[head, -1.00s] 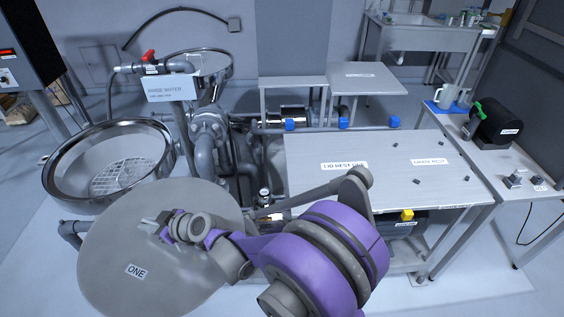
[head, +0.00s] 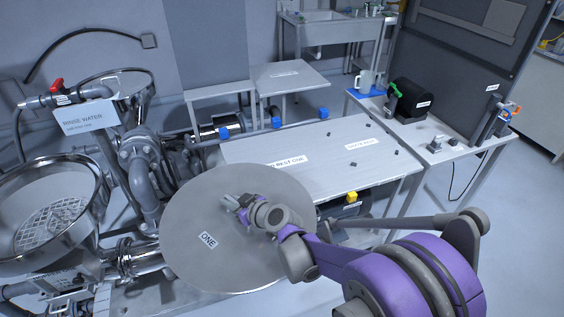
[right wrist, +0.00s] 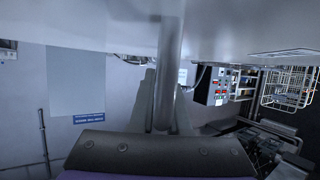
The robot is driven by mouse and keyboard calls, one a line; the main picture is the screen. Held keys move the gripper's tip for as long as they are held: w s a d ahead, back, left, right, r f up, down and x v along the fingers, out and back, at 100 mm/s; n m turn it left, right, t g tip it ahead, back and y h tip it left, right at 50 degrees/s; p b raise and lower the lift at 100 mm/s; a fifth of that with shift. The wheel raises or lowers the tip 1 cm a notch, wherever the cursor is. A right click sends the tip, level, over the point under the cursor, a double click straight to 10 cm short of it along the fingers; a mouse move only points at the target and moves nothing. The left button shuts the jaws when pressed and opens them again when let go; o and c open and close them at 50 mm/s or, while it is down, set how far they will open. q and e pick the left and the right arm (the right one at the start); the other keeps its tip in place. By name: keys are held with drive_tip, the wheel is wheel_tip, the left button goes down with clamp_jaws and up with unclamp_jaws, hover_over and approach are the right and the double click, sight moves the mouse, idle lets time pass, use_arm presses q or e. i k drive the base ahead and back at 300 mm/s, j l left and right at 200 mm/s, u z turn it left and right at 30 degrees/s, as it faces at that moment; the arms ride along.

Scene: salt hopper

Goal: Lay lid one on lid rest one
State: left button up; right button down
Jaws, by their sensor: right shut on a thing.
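Lid one (head: 190,258) is a large round grey disc with a label reading ONE. My right gripper (head: 236,204) is shut on its handle, and in the head view the disc appears in front of the near left part of the rest table. In the right wrist view the handle (right wrist: 169,70) runs down from the lid's underlying pale surface (right wrist: 70,20) to between the fingers (right wrist: 163,105). Lid rest one (head: 310,149) is a flat grey tabletop area, its label partly covered by the lid. My left gripper is not in view.
A round steel hopper opening with a grate (head: 50,215) stands at the left, beside pipes and a rinse water sign (head: 86,117). Several small dark studs stand on the rest table near a second label (head: 362,145). A side table (head: 450,150) holds a black device and a jug.

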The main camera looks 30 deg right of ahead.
sight(284, 163)
drive_tip(key=i+l+z, duration=0.1)
drive_tip(key=i, duration=0.5)
drive_tip(key=i+l, duration=0.3)
drive_tip(key=i, duration=0.3)
drive_tip(key=z, duration=0.05)
